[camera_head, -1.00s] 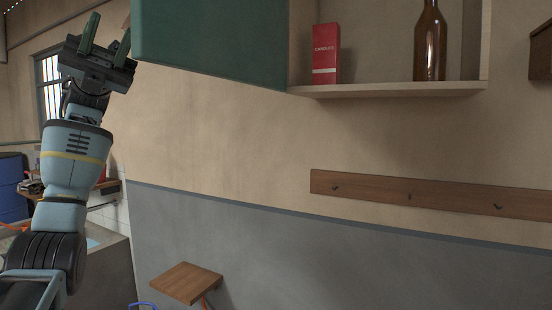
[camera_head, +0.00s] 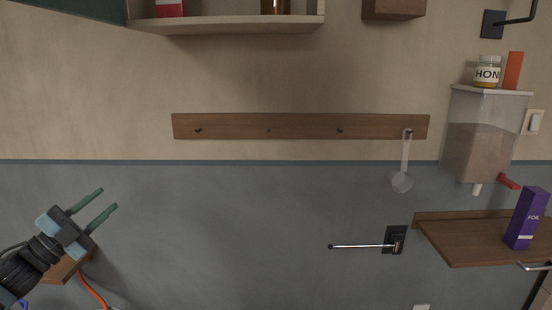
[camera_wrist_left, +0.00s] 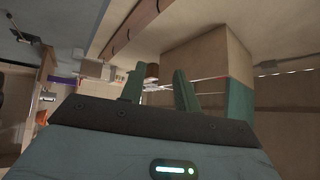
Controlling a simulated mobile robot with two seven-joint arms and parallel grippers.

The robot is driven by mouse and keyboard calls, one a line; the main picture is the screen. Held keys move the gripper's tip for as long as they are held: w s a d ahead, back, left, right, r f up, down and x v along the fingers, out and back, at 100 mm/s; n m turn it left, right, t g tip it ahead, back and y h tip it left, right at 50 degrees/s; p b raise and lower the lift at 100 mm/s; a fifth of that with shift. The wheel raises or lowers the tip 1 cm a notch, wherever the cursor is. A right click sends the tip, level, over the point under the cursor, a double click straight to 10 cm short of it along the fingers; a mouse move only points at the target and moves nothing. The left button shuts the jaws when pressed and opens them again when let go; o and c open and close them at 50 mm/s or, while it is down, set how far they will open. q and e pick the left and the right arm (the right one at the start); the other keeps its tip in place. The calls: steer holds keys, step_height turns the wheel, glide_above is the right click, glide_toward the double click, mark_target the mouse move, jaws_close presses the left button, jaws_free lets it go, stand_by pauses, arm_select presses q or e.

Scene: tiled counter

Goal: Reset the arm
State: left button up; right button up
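My left gripper (camera_head: 101,211) is at the lower left of the head view, in front of the grey lower wall. Its two green fingers are apart with nothing between them. In the left wrist view the same open fingers (camera_wrist_left: 158,88) point away from the camera, with only the room behind them. My right gripper shows in neither view.
A wall shelf (camera_head: 225,25) is at the top left. A hook rail (camera_head: 300,126) holds a ladle (camera_head: 403,170). At right are a dispenser (camera_head: 478,140), a honey jar (camera_head: 487,72), and a purple box (camera_head: 526,218) on a wooden shelf (camera_head: 465,243). A metal bar (camera_head: 360,246) juts from the wall.

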arm_select(q)
steer(key=s+f+n+g+y, duration=0.2)
steer(key=s+f+n+y, duration=0.15)
steer(key=f, duration=0.95)
steer(key=s+f+n+g+y, duration=0.25)
steer(key=s+f+y, duration=0.2)
steer(key=f, duration=0.85)
steer(key=s+d+f+n+g+y, duration=0.1)
steer(key=s+f+n+g+y, duration=0.15)
steer(key=s+f, duration=0.7)
steer(key=s+d+f+n+g+y, duration=0.1)
steer(key=s+f+g, duration=0.2)
steer(key=s+f, duration=0.65)
steer(key=s+d+n, duration=0.3)
steer(key=d+n, duration=0.1)
steer(key=d, duration=0.5)
steer(key=s+d+f+n, duration=0.1)
steer(key=s+d+n, duration=0.2)
steer(key=d, duration=0.7)
steer(key=shift+f+n+t+h, duration=0.25)
steer(key=shift+n+t+h, duration=0.15)
steer(key=shift+n, duration=0.65)
